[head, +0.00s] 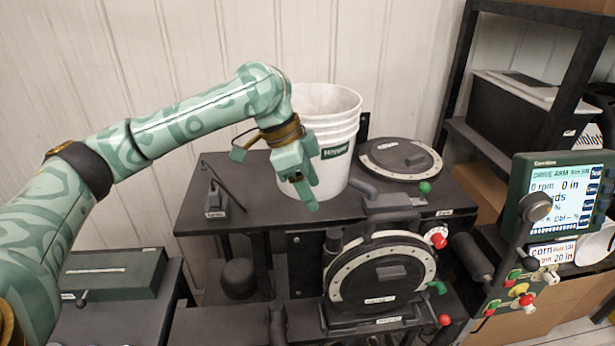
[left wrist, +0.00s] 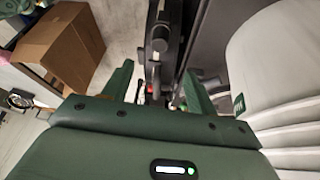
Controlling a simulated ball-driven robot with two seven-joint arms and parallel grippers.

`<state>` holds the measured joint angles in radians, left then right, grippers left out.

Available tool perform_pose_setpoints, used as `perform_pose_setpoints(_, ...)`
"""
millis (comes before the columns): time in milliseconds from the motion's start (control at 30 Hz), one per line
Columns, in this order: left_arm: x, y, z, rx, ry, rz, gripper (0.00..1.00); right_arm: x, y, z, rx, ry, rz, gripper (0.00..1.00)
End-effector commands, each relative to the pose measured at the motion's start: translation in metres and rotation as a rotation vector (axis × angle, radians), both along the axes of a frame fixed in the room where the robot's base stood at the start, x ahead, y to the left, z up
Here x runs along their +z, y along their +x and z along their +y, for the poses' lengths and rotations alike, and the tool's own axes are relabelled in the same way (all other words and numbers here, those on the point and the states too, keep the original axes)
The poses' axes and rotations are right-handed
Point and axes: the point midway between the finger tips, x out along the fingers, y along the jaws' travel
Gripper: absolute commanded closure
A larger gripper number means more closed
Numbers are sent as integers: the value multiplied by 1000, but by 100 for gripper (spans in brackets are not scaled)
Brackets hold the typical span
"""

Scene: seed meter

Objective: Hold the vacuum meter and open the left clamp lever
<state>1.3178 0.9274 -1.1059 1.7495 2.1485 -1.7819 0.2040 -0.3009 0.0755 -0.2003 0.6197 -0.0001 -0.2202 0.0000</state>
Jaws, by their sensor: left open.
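The vacuum meter (head: 382,272) is a black round housing with a pale dotted ring, upright on the dark bench at front centre. A green-knobbed lever (head: 437,287) and a red-knobbed lever (head: 444,320) show at its right side. I cannot tell which part is the left clamp lever. My left gripper (head: 304,195) is open and empty in front of the white bucket, above and left of the meter and apart from it. Its two green fingers also show in the left wrist view (left wrist: 158,82), with dark hardware and small red and green spots beyond. My right gripper is not in view.
The white bucket (head: 325,125) stands behind the left gripper. A flat round black disc (head: 400,158) lies on the bench at the back. A monitor (head: 555,200) and coloured knobs stand at right. A small stand (head: 215,200) is at left. A cardboard box (left wrist: 62,45) shows in the left wrist view.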

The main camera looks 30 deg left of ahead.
Motion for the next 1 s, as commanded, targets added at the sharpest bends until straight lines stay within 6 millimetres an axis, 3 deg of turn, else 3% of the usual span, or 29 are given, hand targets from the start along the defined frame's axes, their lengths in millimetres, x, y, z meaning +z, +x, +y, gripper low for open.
perform_pose_setpoints(300,-72,11,-26,-2,-1,4,42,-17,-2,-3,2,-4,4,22)
perform_pose_setpoints(500,-109,18,-41,-2,0,3,42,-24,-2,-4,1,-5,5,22)
perform_pose_setpoints(700,-129,22,-48,-2,0,-1,42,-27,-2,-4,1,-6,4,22)
perform_pose_setpoints(1000,-133,23,-50,-1,0,-2,42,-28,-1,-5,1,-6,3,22)
